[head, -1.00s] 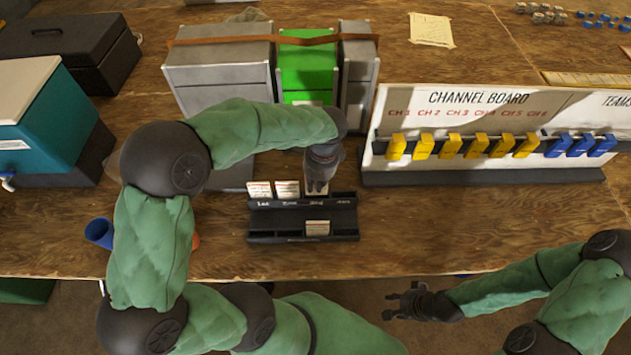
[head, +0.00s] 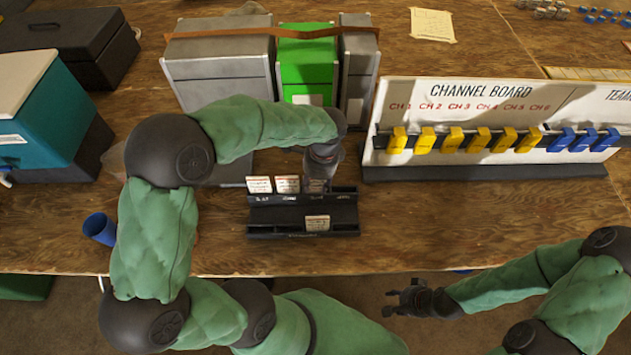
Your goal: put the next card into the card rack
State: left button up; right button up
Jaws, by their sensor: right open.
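The black card rack (head: 265,215) stands on the table in front of me. Two white cards, one at the far left (head: 259,185) and one beside it (head: 287,184), stand in its back row. A third, shaded card (head: 316,186) stands to their right, just below my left gripper (head: 319,163). That gripper points down at the back row; its fingertips are too dark and small to show whether they touch the card. Another card (head: 317,223) stands in the front row, right of the middle. My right gripper (head: 392,301) is open and empty, off the table's front edge.
The channel board (head: 480,120) with yellow and blue tags stands right of the rack. Grey and green boxes (head: 307,65) stand behind it. A blue cup (head: 100,229) lies left near my arm. The table right of the rack is clear.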

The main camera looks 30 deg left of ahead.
pick_arm(q)
jog(key=shift+r, duration=0.1)
notch_tip(320, 180, up, 12)
jog(key=d, duration=0.1)
jog(key=shift+w, duration=0.35)
jog(key=shift+d, duration=0.1)
dwell(0.5)
